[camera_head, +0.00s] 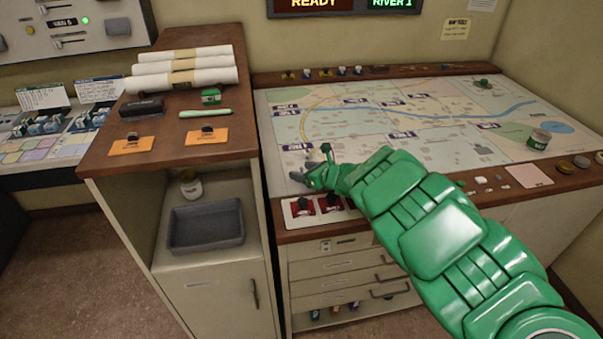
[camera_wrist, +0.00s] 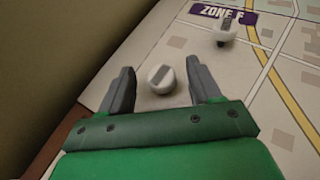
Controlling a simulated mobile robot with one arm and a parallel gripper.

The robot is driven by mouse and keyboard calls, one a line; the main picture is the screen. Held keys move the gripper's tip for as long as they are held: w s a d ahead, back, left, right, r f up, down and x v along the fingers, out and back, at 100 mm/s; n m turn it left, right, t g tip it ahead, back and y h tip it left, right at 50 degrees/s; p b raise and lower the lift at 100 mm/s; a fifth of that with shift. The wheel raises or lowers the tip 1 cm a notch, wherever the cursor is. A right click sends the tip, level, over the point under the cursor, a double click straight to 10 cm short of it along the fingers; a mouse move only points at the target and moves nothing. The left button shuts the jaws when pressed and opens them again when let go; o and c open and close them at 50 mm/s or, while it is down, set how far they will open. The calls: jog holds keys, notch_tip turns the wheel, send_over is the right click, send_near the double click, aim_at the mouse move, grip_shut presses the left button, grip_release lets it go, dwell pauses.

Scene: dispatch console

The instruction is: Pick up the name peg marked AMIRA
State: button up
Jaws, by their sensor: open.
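A white round peg (camera_wrist: 160,77) with a grey marked top stands on the map between the fingertips of my gripper (camera_wrist: 159,71) in the wrist view. The fingers are open on either side, with gaps, and do not touch it. Its marking is too small to read, so I cannot tell whether it says AMIRA. A second white peg (camera_wrist: 227,29) stands beyond it, beside the purple ZONE F label (camera_wrist: 213,12); its name is also unreadable. In the head view my gripper (camera_head: 312,164) is low over the map's left front part.
The map table (camera_head: 420,112) has several small pegs (camera_head: 341,71) along its back ledge. Red-marked cards (camera_head: 302,208) lie along the front edge. A taller wooden-topped cabinet (camera_head: 165,160) with paper rolls (camera_head: 187,77) stands close at left.

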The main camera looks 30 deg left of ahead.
aim_at(303, 171)
jog(key=shift+w+a+f, duration=0.15)
jog(key=shift+a+f, duration=0.05)
jog(key=shift+a, duration=0.45)
jog(key=shift+x, duration=0.8)
jog(key=shift+f, duration=0.1)
jog(key=shift+c, duration=0.2)
jog(key=c, duration=1)
jog(key=shift+r, duration=1.6)
jog(key=r, duration=0.1)
jog(key=s+d+r, duration=0.1)
jog(key=shift+s+d+r, duration=2.1)
jog(key=shift+s+d, duration=0.25)
jog(key=shift+s+d+r, duration=1.85)
jog(key=shift+s+d, duration=0.2)
jog(key=shift+s, duration=0.05)
